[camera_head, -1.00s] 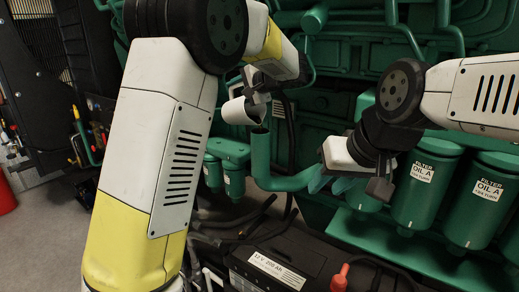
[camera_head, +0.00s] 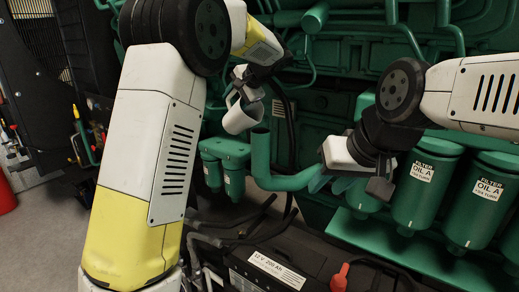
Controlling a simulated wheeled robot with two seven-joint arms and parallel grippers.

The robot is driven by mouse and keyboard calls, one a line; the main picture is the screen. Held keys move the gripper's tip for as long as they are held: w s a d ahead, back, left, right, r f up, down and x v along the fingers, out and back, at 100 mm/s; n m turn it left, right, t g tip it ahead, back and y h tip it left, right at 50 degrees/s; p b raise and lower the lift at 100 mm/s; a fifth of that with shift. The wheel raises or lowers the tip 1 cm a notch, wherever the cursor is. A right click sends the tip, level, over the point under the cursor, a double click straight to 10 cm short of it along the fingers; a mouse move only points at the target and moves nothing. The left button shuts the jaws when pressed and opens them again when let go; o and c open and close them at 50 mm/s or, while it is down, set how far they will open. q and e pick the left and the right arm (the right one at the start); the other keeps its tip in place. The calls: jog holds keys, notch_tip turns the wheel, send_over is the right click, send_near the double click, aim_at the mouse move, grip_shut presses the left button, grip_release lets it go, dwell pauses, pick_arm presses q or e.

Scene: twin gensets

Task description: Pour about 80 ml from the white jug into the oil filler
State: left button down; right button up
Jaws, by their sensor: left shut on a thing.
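The white jug (camera_head: 241,118) is held tilted by my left gripper (camera_head: 248,84), which is shut on it. The jug is just above and to the left of the oil filler (camera_head: 260,150), a green upright pipe with an open top. The jug's lower right edge is close to the pipe's mouth; I cannot tell whether they touch. No stream of liquid is visible, and the jug's contents are hidden. My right gripper (camera_head: 358,170) is to the right of the filler, in front of the green engine; its jaw gap is unclear.
Green oil filters (camera_head: 420,190) stand at the right, below my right arm. A black battery (camera_head: 265,272) with a red terminal cap (camera_head: 340,275) is at the bottom. Black hoses run behind the filler.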

dwell(0.3)
pick_arm(q)
jog(key=shift+w+a+f+g+b, duration=0.1)
jog(key=shift+w+a+g+b, duration=0.1)
jog(key=shift+g+b, duration=0.1)
jog(key=shift+w+f+g+h, duration=0.1)
jog(key=shift+f+g+h, duration=0.2)
jog(key=shift+f+h, duration=0.2)
dwell(0.3)
jog(key=w+a+f+g+h+b, duration=0.1)
jog(key=f+g+h+b, duration=0.1)
jog(key=f, duration=0.3)
jog(key=w+a+f+g+h+b, duration=0.1)
jog(key=w+f+g+h+b, duration=0.1)
jog(key=f+g+h+b, duration=0.1)
jog(key=shift+w+a+f+g, duration=0.35)
jog(key=shift+f+g, duration=0.25)
jog(key=shift+f, duration=0.75)
jog(key=shift+h+b, duration=0.3)
jog(key=shift+b, duration=0.15)
dwell(1.7)
